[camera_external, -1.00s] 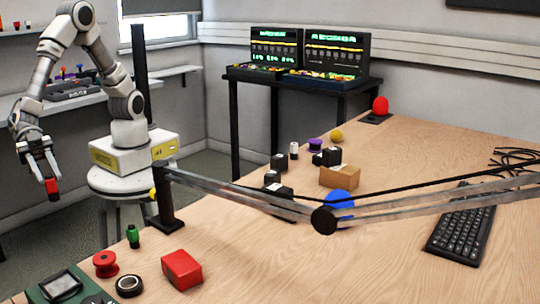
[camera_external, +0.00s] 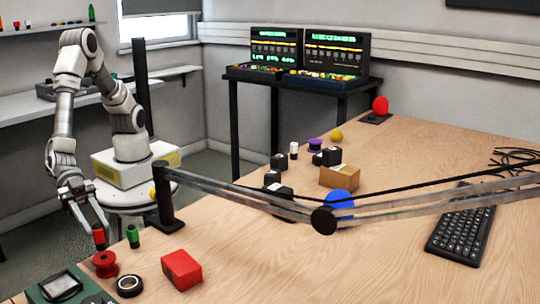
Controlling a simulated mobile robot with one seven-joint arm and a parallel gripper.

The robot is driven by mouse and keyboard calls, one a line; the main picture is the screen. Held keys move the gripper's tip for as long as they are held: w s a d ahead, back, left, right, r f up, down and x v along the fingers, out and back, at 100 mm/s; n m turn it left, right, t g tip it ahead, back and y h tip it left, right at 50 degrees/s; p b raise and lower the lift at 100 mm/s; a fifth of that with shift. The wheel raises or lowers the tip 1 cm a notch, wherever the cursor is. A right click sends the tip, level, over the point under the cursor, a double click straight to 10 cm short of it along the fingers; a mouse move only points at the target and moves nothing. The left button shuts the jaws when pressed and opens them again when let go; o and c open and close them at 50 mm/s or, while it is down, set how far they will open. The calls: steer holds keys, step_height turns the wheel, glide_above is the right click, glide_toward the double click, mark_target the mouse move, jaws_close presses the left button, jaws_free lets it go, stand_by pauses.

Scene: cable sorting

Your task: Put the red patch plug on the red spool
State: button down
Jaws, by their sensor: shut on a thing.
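The red patch plug (camera_external: 98,235) is in my gripper (camera_external: 97,229), which is shut on it. The plug is upright, with a dark lower end. The red spool (camera_external: 105,265) stands on the near left of the wooden table, below the plug. The plug's lower end is just above the spool's top or touching it; I cannot tell which from this view. The plug appears slightly left of the spool's middle.
A green plug (camera_external: 133,236) stands just right of my gripper. A black-and-white ring (camera_external: 129,286) and a red box (camera_external: 182,269) lie right of the spool. A dark post (camera_external: 165,200) carries a long bar across the table. A green-edged device (camera_external: 62,286) lies near left.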

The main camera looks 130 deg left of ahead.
steer(key=shift+f, duration=1.05)
steer(key=shift+f+b, duration=0.2)
steer(key=shift+b, duration=0.15)
steer(key=c, duration=0.6)
jaws_free()
steer(key=shift+r, duration=0.1)
steer(key=shift+s+r, duration=0.15)
steer(key=shift+r, duration=0.05)
steer(key=p+v, duration=0.3)
steer(key=v, duration=0.8)
steer(key=shift+s+a, duration=0.1)
steer(key=shift+s, duration=0.25)
